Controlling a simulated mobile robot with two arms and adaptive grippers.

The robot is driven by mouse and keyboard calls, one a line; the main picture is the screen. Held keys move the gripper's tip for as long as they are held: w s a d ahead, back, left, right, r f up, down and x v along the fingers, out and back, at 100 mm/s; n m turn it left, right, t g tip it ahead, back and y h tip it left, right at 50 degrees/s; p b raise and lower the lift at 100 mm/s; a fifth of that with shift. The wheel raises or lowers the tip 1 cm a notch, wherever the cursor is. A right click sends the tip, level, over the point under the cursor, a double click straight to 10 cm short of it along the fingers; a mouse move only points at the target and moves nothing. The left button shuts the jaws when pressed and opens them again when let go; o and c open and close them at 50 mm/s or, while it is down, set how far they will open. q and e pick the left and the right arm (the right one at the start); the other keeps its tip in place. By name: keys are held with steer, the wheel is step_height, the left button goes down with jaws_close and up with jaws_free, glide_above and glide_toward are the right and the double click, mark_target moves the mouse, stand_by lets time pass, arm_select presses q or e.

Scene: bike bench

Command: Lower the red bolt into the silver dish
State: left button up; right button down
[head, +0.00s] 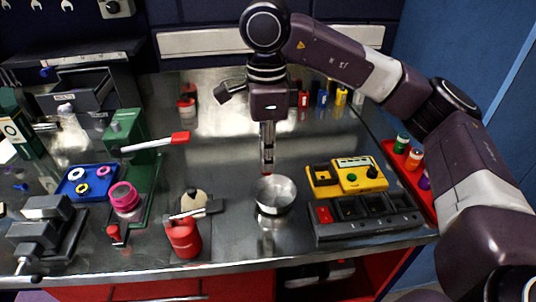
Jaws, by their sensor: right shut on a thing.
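The silver dish (284,194) is a small round metal bowl on the steel bench, near its front edge. My right gripper (267,165) points straight down just above the dish's back rim. It is shut on the red bolt (267,175), of which only a small red bit shows at the fingertips. From this angle I cannot tell whether the bolt touches the dish. My left gripper is not in view.
A yellow tester (358,177) and a dark tray with compartments (366,229) stand right of the dish. A red oil can (184,238) stands left of it. A green press (125,135) and a blue tray (73,193) are farther left.

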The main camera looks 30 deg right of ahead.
mark_target(267, 174)
stand_by(0.5)
steer(key=shift+f, duration=0.15)
steer(key=shift+f+b, duration=1.05)
steer(key=shift+f, duration=0.1)
steer(key=shift+f+b, duration=0.45)
steer(key=shift+f, duration=0.15)
steer(key=shift+f+b, duration=0.5)
steer(key=shift+f, duration=0.15)
steer(key=shift+f+b, duration=1)
steer(key=shift+f, duration=0.3)
stand_by(0.7)
